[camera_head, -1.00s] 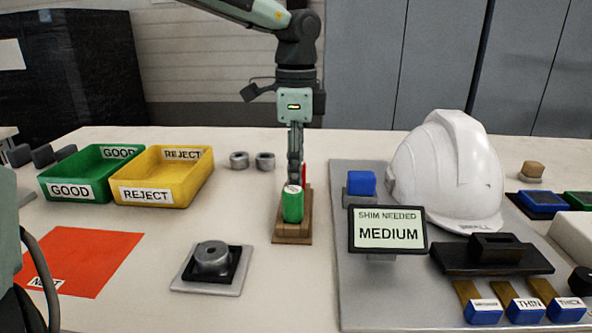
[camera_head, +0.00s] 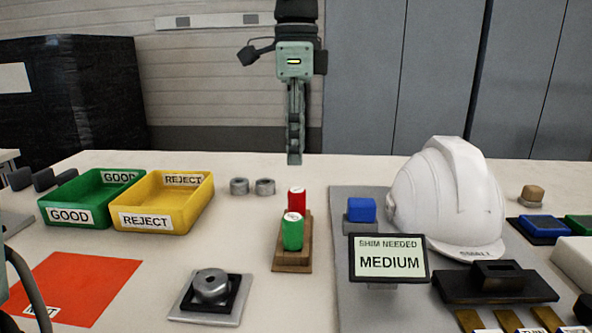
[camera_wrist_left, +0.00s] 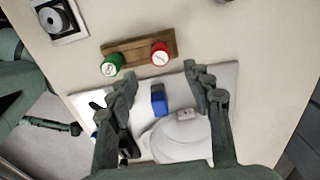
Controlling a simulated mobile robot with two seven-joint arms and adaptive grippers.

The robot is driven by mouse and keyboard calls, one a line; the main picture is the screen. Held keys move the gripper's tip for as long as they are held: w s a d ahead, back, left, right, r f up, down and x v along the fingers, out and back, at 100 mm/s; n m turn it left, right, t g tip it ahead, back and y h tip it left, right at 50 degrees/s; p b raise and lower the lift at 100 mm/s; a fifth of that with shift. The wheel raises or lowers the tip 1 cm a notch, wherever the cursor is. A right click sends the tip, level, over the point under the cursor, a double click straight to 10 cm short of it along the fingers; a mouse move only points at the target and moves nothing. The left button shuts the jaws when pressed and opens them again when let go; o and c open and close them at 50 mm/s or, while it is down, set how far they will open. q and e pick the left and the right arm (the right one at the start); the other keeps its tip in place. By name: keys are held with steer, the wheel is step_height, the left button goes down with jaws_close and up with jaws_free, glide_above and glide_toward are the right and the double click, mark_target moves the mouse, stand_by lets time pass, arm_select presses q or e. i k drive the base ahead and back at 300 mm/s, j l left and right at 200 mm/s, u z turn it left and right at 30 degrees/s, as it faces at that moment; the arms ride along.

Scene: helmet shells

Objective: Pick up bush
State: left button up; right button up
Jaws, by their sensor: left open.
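A grey metal bush (camera_head: 211,287) with a hole in its top sits upright on a black seat on a light square plate in the front middle of the head view. It also shows at the top left of the left wrist view (camera_wrist_left: 50,18). My left gripper (camera_head: 294,160) hangs pointing down, raised over the back of the table, clear of the bushes. In the left wrist view its fingers (camera_wrist_left: 163,80) are apart with nothing between them.
A wooden stand (camera_head: 292,258) holds a green (camera_head: 292,232) and a red (camera_head: 297,198) cylinder. Green GOOD (camera_head: 68,216) and yellow REJECT (camera_head: 145,220) bins stand left. An orange-red mat (camera_head: 90,283) lies front left. A white helmet (camera_head: 455,200) and MEDIUM screen (camera_head: 389,263) stand right.

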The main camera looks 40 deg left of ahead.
mark_target(211, 286)
steer(key=k, duration=2)
